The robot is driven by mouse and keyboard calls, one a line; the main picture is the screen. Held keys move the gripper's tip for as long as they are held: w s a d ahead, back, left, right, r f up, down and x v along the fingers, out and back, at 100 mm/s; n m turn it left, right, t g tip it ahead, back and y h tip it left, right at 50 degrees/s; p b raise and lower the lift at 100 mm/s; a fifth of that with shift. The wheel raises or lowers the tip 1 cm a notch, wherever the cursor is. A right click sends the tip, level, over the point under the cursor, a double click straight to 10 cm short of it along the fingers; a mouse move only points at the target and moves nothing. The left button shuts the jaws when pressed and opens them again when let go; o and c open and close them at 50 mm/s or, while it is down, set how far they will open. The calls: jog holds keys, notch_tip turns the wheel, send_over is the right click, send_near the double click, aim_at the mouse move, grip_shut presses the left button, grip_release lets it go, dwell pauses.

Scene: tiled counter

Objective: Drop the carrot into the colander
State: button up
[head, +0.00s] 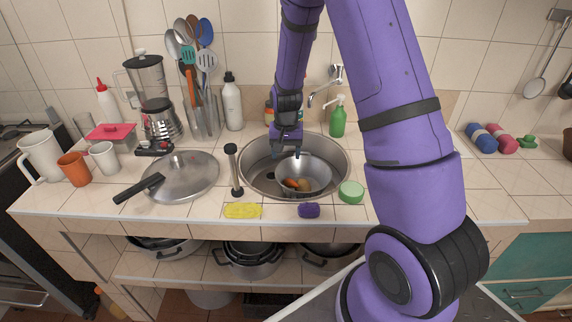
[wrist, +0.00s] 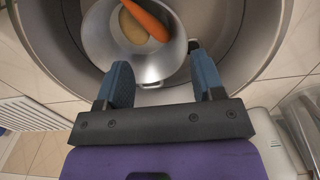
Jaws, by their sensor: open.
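The orange carrot (wrist: 146,19) lies inside the metal colander (wrist: 158,72), beside a round tan item (wrist: 131,27) that looks like a potato. The colander stands in the round sink. In the head view the carrot (head: 291,184) shows small in the colander (head: 318,174). My gripper (head: 287,152) is above the sink, at the colander's back left. In the wrist view my gripper (wrist: 160,78) has its two blue fingers spread apart with nothing between them, near the colander's rim. The carrot is clear of both fingers.
The round sink (head: 342,180) is sunk into the tiled counter. A tap (head: 326,88) and green soap bottle (head: 338,118) are behind.

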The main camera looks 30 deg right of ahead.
jog(key=s+a+r+n+t, duration=0.1)
jog(key=s+a+r, duration=0.15)
jog(key=r, duration=0.45)
jog(key=s+a+r+n+t, duration=0.1)
jog(key=s+r, duration=0.2)
jog(key=r, duration=0.5)
jog(key=s+a+r+n, duration=0.1)
jog(key=s+a+r, duration=0.15)
jog(key=r, duration=0.45)
jog(key=s+a+r+n+t, duration=0.1)
jog(key=s+r, duration=0.4)
jog(key=s, duration=0.5)
jog(key=s+a+r+n+t, duration=0.2)
jog(key=s+r, duration=0.3)
jog(key=s, duration=0.5)
jog(key=shift+s+r+n, duration=0.3)
jog(key=shift+n, duration=0.1)
jog(key=shift+a, duration=0.1)
